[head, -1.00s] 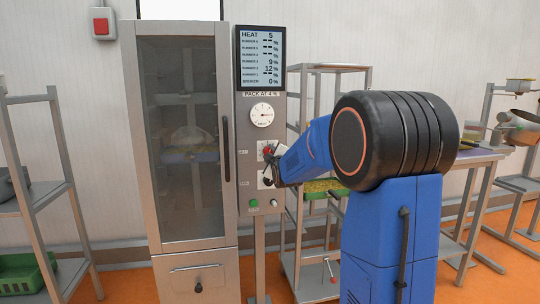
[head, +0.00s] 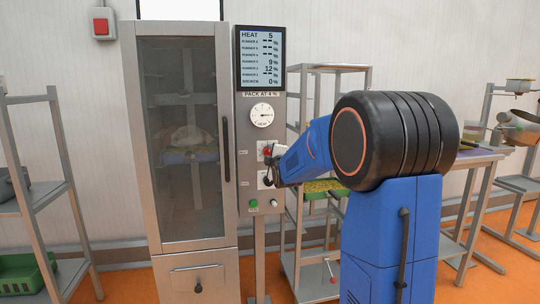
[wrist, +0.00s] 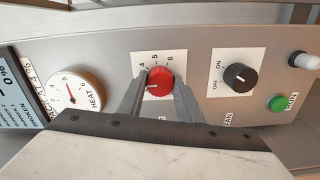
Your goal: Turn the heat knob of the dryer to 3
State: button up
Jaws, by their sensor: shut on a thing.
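The red heat knob (wrist: 160,81) sits on a white scale plate in the wrist view, with 4, 5 and 6 readable and the other numbers hidden. My gripper (wrist: 160,90) is shut on it, one finger on each side. In the head view, the red knob (head: 267,151) shows just beyond my gripper (head: 272,160) on the panel of the dryer (head: 179,140). The display (head: 260,58) reads HEAT 5. The round heat dial (wrist: 73,89) has its needle near 5.
A black ON/OFF knob (wrist: 238,77) is beside the red knob. A green button (wrist: 277,103) and a white one (wrist: 305,60) are farther along the panel. The dryer door handle (head: 226,148) stands left of my gripper. A shelf rack (head: 325,180) is to the right.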

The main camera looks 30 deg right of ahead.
jog(key=o, duration=1)
jog(key=shift+o, duration=0.2)
jog(key=shift+s+a, duration=0.1)
jog(key=v, duration=1.7)
jog(key=shift+s, duration=0.1)
jog(key=s+a+f+m+g+y, duration=0.1)
jog(key=s+a+f+m+g, duration=0.3)
jog(key=s, duration=0.8)
jog(key=s+a+f+m+g+y, duration=0.2)
jog(key=s+a+f+m+g, duration=0.2)
jog(key=s+a+f, duration=0.3)
jog(key=s+a+f+m+g+y, duration=0.2)
jog(key=s+a+f+m+g, duration=0.2)
jog(key=s+f, duration=0.5)
jog(key=s+a, duration=0.2)
jog(key=s, duration=0.6)
jog(key=shift+a+m+g, duration=0.25)
jog(key=shift+m+g, duration=0.05)
